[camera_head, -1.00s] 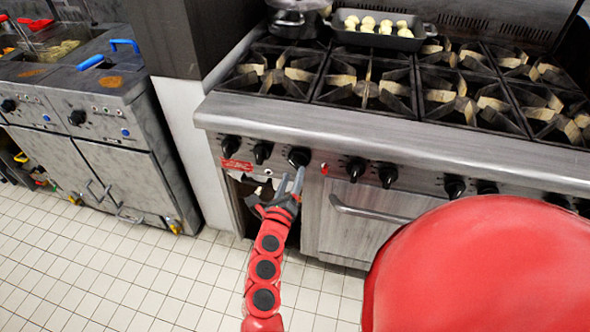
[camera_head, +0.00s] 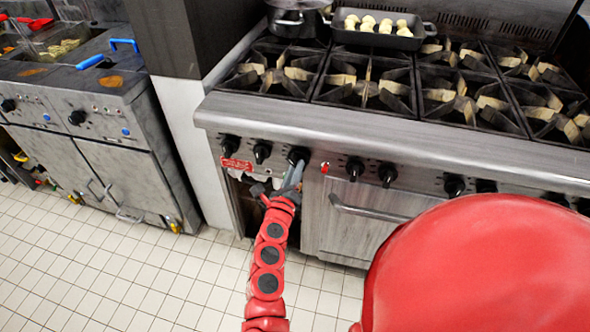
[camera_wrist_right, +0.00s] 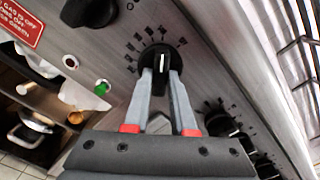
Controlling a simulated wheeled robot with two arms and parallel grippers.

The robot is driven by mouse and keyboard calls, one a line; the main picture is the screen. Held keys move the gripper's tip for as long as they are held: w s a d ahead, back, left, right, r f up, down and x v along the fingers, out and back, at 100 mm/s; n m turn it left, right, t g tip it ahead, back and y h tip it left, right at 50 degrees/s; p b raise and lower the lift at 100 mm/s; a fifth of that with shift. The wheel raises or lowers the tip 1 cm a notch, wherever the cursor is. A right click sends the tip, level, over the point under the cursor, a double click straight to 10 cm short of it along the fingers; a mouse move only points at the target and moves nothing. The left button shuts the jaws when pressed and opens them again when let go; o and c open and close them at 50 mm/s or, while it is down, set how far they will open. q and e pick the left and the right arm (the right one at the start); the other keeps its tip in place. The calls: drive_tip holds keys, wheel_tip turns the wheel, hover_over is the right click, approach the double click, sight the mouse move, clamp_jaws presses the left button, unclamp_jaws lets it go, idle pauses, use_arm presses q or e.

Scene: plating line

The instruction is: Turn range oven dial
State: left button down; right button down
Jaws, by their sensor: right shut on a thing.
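The range (camera_head: 420,145) has a row of black dials along its front panel. My right gripper (camera_head: 296,172) reaches up to the third dial from the left (camera_head: 298,154). In the right wrist view that dial (camera_wrist_right: 158,57) is round and black with a white pointer line and marks around it. My right gripper (camera_wrist_right: 160,78) is shut on it, with a grey fingertip at each side of its lower part. The fingertips hide part of the dial's lower edge. My left gripper is not in view.
Neighbouring dials (camera_head: 262,152) sit close on the left, and another pair (camera_head: 355,169) stands to the right. An oven door handle (camera_head: 372,211) juts out below. A black tray with pale balls (camera_head: 345,34) and a pot (camera_head: 291,22) stand on top. The tiled floor (camera_head: 165,275) is clear.

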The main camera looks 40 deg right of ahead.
drive_tip(key=shift+n, duration=0.4)
drive_tip(key=shift+r+n+p, duration=0.15)
drive_tip(key=shift+n+p, duration=3.7)
drive_tip(key=shift+n, duration=2.25)
drive_tip(key=c, duration=0.7)
unclamp_jaws()
drive_tip(key=shift+c, duration=0.2)
